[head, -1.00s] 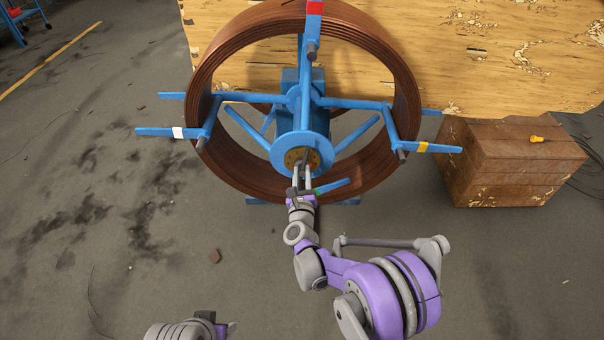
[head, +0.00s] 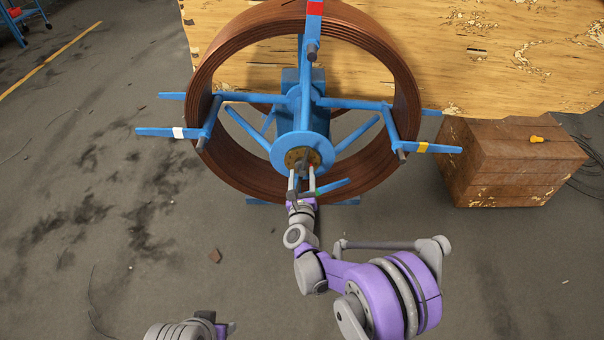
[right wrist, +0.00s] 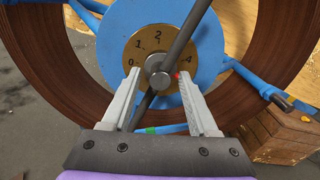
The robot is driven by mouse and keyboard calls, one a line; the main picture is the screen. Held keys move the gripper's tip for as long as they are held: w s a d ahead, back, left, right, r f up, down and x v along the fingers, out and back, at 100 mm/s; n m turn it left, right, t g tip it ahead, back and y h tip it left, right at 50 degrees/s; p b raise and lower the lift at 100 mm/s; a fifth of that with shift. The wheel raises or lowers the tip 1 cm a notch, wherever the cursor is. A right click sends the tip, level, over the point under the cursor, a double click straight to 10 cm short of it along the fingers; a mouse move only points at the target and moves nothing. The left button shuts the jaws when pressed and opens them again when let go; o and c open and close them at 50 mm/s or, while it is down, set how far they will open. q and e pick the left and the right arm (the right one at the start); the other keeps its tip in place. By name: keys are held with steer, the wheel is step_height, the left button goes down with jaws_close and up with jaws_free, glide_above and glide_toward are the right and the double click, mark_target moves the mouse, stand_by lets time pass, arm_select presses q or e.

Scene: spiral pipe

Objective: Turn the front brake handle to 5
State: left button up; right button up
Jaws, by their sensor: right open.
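The front brake handle (right wrist: 182,40) is a dark grey bar through a round hub on a brass dial (right wrist: 134,62), tilted from upper right to lower left in the right wrist view. The dial shows 0, 1, 2 and 4; the bar covers the area between 2 and 4. A small red mark sits beside the 4. The dial (head: 314,157) also shows in the head view on the blue hub plate. My right gripper (head: 302,172) is open, its two fingers (right wrist: 157,76) either side of the hub and lower bar. My left gripper (head: 226,328) is partly in view at the bottom, its jaws unclear.
The copper pipe coil (head: 404,90) surrounds the blue stand, whose arms (head: 430,148) stick out sideways. A wooden crate (head: 500,175) with a yellow-handled tool (head: 537,139) stands at right. A wooden panel (head: 500,60) lies behind. The floor at left is mostly clear.

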steer(key=s+p, duration=0.1)
steer(key=s, duration=0.9)
